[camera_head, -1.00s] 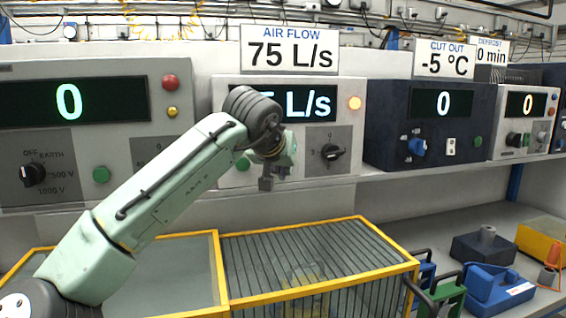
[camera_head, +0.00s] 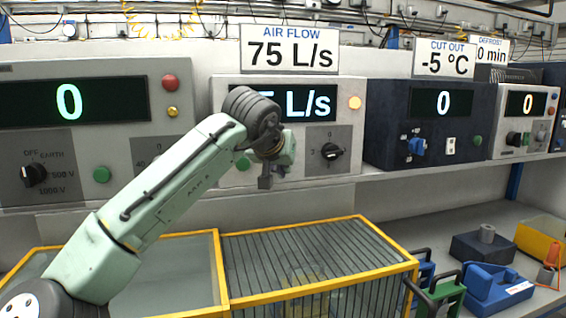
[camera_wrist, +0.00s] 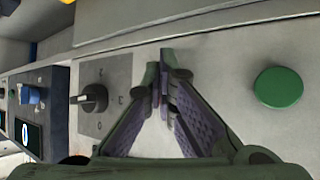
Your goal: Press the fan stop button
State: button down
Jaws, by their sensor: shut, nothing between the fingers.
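The fan unit is the pale box (camera_head: 222,97) under the "AIR FLOW 75 L/s" sign (camera_head: 290,50), its display partly hidden by my arm. No stop label is readable. My gripper (camera_head: 266,181) hangs in front of the unit's lower front, its fingers shut and empty. In the wrist view, the fingertips (camera_wrist: 168,72) lie between the knob (camera_wrist: 95,98) and the green button (camera_wrist: 278,87); contact with the panel cannot be told.
A left unit (camera_head: 195,130) carries red (camera_head: 170,81), yellow (camera_head: 173,111) and green (camera_head: 101,174) buttons. A dark blue cut-out unit (camera_head: 375,130) stands right. A yellow-framed cage (camera_head: 330,287) lies below, with blue and green tools (camera_head: 497,288) at lower right.

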jog(key=shift+s+d+b, duration=0.25)
jog(key=shift+s+b, duration=0.05)
jog(key=shift+s, duration=0.4)
jog(key=shift+s+d+b, duration=0.25)
jog(key=shift+s+b, duration=0.1)
jog(key=shift+s, duration=0.45)
jog(key=shift+s+d+b, duration=0.3)
jog(key=shift+s, duration=0.45)
jog(key=shift+s+d+b, duration=0.25)
jog(key=shift+s+b, duration=0.1)
jog(key=shift+s, duration=0.45)
